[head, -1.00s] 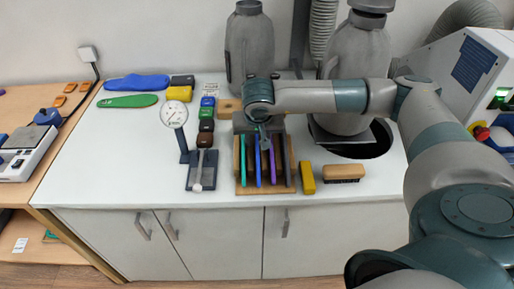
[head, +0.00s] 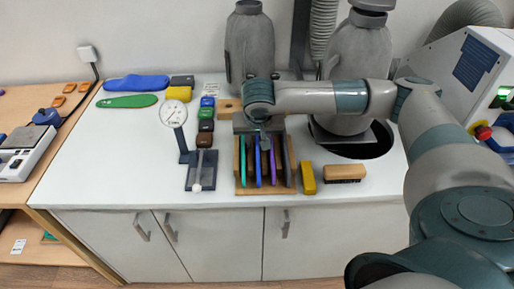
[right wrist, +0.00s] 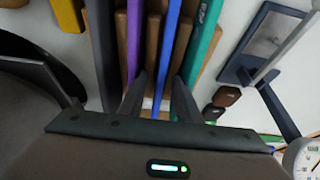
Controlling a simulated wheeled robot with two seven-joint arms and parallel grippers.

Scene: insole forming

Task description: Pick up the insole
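A wooden rack (head: 241,187) at the middle of the counter holds thin upright insoles: teal (head: 243,163), blue (head: 258,166), purple (head: 273,168) and dark grey (head: 287,165). My right gripper (head: 264,141) is over the rack, pointing down. In the right wrist view its two fingers (right wrist: 160,98) are apart, one on each side of the blue insole (right wrist: 167,50), with gaps visible. The purple insole (right wrist: 134,38) and teal insole (right wrist: 203,40) lie just outside the fingers. Fingertip contact cannot be made out. My left gripper is not in view.
A yellow block (head: 308,179) and a wooden brush (head: 344,173) lie right of the rack. A dial gauge (head: 174,114) stands to the left. Flat blue (head: 137,82) and green (head: 127,101) shapes lie at the back left. The front left counter is clear.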

